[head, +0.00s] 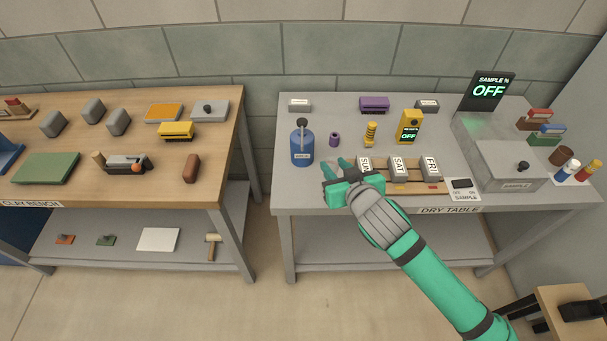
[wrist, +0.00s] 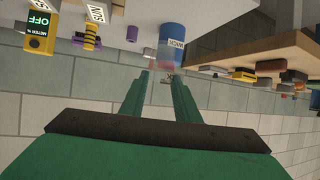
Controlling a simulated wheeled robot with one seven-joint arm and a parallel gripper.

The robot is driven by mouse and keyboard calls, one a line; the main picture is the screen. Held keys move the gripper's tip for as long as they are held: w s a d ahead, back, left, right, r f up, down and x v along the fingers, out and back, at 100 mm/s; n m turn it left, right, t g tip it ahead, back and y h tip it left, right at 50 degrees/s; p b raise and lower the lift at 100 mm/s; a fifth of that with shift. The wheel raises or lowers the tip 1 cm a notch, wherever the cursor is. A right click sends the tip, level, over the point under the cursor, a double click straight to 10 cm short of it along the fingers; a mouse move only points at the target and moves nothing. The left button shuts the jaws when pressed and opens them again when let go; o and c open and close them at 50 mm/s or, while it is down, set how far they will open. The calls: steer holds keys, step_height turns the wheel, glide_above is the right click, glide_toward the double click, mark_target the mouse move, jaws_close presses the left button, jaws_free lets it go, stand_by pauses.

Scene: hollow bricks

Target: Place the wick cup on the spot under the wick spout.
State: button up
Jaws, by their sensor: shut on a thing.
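My gripper (head: 337,167) is above the front left of the dry table. In the wrist view, the gripper (wrist: 164,72) has its fingers a little apart, shut on a small, blurred, pinkish thing (wrist: 163,66); it may be the wick cup, but I cannot read its shape. Beyond the fingertips stands a blue labelled bottle (head: 302,148) with a dark top, also in the wrist view (wrist: 173,36). It may carry the wick spout; I cannot make out a spout or a marked spot. A small purple piece (head: 334,139) stands right of the bottle.
Blocks marked SUN (head: 366,166), SAT (head: 398,167) and FRI (head: 430,166) stand close right of my gripper. A yellow meter (head: 410,127) reads OFF. The grey sample box (head: 512,165) is at the right. The wooden clay bench (head: 75,194) is across a gap to the left.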

steer(key=shift+w+a+f, duration=1.15)
steer(key=shift+a+f, duration=0.1)
steer(key=shift+f, duration=0.65)
steer(key=shift+w+a+f, duration=1.1)
steer(key=shift+a+f, duration=0.2)
steer(key=shift+f, duration=0.6)
steer(key=shift+w+a+f, duration=1.15)
steer(key=shift+a+f, duration=0.1)
steer(key=shift+f, duration=0.65)
steer(key=shift+f, duration=0.1)
steer(key=o, duration=1)
steer(key=shift+s+d+r, duration=0.15)
steer(key=shift+s+r, duration=0.15)
steer(key=v, duration=1.1)
steer(key=shift+s, duration=0.15)
